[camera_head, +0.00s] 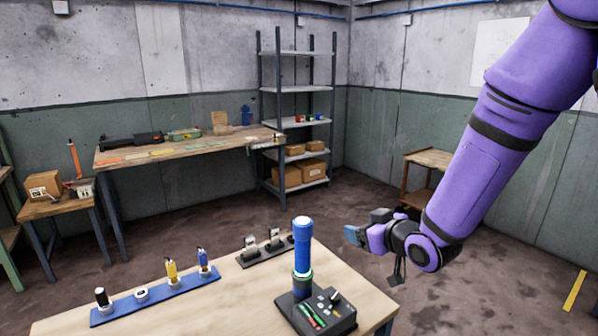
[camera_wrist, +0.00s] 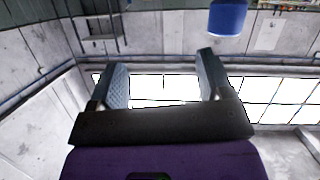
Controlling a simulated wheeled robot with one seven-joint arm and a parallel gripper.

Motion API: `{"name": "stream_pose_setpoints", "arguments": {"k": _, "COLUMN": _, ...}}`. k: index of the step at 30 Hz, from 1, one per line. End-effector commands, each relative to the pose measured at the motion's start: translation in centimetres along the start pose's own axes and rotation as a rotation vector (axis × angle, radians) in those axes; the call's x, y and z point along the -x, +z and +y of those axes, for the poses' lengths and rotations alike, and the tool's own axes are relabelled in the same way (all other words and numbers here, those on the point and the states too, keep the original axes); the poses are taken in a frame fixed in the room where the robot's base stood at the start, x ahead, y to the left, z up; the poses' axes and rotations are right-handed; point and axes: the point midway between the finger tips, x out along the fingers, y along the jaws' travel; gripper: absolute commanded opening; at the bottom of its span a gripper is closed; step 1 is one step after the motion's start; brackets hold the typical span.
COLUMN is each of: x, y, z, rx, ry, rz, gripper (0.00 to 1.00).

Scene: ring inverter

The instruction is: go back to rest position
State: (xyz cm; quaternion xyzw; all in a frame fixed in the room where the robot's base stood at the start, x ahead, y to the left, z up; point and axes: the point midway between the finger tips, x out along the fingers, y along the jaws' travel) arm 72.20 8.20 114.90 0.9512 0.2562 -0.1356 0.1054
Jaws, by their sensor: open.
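My gripper (camera_head: 358,235) is at the end of my purple arm, in the right part of the head view, above and beyond the right edge of the table. In the wrist view my gripper (camera_wrist: 160,82) shows two fingers spread apart with nothing between them. A blue cylinder (camera_head: 302,232) stands upright on a black device (camera_head: 316,312) with a lit green ring around its lower part. My gripper is to the right of the cylinder and apart from it. The blue cylinder's end (camera_wrist: 228,17) also shows at the top of the wrist view.
The wooden table (camera_head: 230,300) holds a blue tray (camera_head: 155,298) with several small items and a dark stand (camera_head: 264,252). A workbench (camera_head: 180,150), a metal shelf (camera_head: 297,88) and a small wooden stand (camera_head: 420,175) are at the back. The floor behind my gripper looks clear.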

Motion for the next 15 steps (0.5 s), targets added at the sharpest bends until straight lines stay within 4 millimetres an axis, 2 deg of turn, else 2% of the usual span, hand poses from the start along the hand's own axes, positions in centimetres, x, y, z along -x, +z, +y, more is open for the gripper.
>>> {"name": "stream_pose_setpoints", "arguments": {"k": 1, "x": 1.0, "y": -1.0, "z": 1.0, "rx": 0.002, "ry": 0.030, "rz": -0.028, "gripper": 0.73}}
{"name": "stream_pose_setpoints", "arguments": {"k": 6, "x": 4.6, "y": -3.0, "z": 3.5, "rx": -0.019, "ry": 0.121, "rz": -0.152, "gripper": 0.73}}
{"name": "stream_pose_setpoints", "arguments": {"k": 11, "x": 8.8, "y": -4.4, "z": 5.2, "rx": -0.058, "ry": 0.197, "rz": -0.266, "gripper": 0.73}}
{"name": "stream_pose_setpoints", "arguments": {"k": 15, "x": 13.0, "y": -5.4, "z": 6.1, "rx": -0.110, "ry": 0.255, "rz": -0.362, "gripper": 0.73}}
